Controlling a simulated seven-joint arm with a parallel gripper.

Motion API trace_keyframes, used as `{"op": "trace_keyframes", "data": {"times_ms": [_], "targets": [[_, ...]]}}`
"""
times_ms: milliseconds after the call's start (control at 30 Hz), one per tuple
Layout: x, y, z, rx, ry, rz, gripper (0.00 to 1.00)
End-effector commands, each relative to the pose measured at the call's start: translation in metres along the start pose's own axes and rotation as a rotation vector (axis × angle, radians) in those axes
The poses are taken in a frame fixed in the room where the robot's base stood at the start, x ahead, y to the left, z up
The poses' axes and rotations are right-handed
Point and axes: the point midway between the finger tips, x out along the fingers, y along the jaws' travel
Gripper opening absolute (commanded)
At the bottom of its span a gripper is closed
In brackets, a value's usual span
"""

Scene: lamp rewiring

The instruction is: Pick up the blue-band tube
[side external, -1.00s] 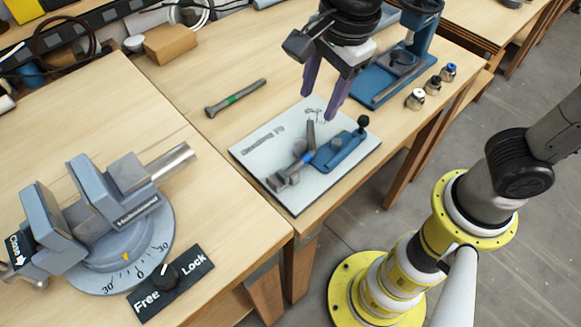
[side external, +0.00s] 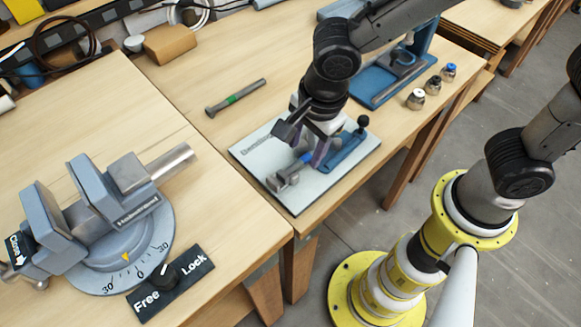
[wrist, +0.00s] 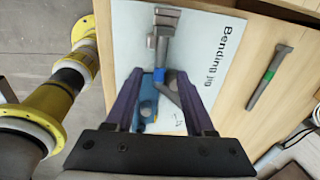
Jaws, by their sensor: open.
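The blue-band tube (side external: 304,159) lies on the bending jig, a white board (side external: 257,165) with a blue fixture (side external: 347,151). In the wrist view the grey tube (wrist: 163,52) runs from a grey clamp block (wrist: 166,17) to its blue band, and its part beyond looks angled. My gripper (side external: 315,157) is low over the jig, with its purple fingers around the tube's place. In the wrist view the open fingers (wrist: 160,75) stand on either side of the blue band, with gaps. Contact cannot be told. My gripper hides part of the tube in the side view.
A green-band tube (side external: 236,97) lies on the table left of the jig. A blue bender stand (side external: 385,85) and several small fittings (side external: 416,98) are behind and right. A grey vise (side external: 110,205) stands on the near left table. The wood around the jig's left is clear.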

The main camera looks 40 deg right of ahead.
Motion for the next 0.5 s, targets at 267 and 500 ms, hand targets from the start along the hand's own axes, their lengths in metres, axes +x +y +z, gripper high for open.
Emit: {"op": "trace_keyframes", "data": {"times_ms": [267,500], "targets": [[0.031,0.000,0.000,0.001,0.000,0.001,0.54],[0.032,0.000,0.000,0.001,-0.001,-0.001,0.54]]}}
